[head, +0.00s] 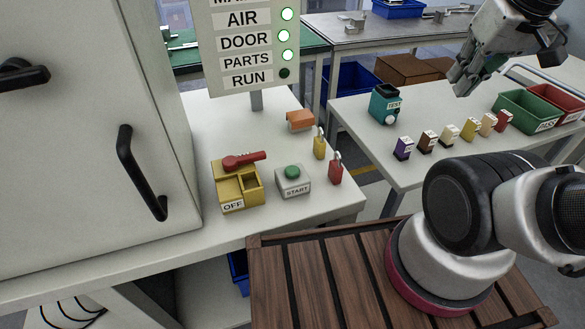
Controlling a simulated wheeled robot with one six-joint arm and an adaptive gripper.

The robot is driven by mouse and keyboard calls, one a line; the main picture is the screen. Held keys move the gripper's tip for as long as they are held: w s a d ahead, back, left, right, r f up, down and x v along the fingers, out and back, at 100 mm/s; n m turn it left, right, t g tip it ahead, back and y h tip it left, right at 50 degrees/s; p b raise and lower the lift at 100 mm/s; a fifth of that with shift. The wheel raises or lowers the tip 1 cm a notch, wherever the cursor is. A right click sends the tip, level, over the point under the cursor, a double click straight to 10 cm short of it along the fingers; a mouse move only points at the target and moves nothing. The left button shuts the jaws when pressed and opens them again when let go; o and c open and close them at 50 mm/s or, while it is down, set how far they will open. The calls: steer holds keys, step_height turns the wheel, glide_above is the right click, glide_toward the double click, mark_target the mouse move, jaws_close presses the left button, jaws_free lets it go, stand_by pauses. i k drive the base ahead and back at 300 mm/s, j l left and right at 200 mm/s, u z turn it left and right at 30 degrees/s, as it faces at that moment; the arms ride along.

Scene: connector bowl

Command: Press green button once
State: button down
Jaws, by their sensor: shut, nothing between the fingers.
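The green button (292,172) sits on top of a small grey box (293,186) labelled START. The box stands on the white bench top, right of a yellow switch box. My gripper (461,84) is at the upper right, shut and empty. It hangs above the second table, well to the right of the button and apart from it. The status sign (243,45) shows AIR, DOOR and PARTS with lit green lamps. The RUN lamp (285,72) is dark.
The yellow switch box (241,197) has a red lever and reads OFF. Yellow (320,147) and red (336,172) padlocks and an orange block (300,120) surround the button box. A cabinet (75,140) stands left. The right table holds a teal device (384,104), several small blocks and bins (525,112).

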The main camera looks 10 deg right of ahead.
mark_target(291, 172)
steer(key=k+j+z, duration=0.2)
steer(key=j+z, duration=0.25)
steer(key=k+j+z, duration=0.15)
steer(key=k+z, duration=0.25)
steer(key=k+j+z, duration=0.2)
steer(key=z, duration=0.25)
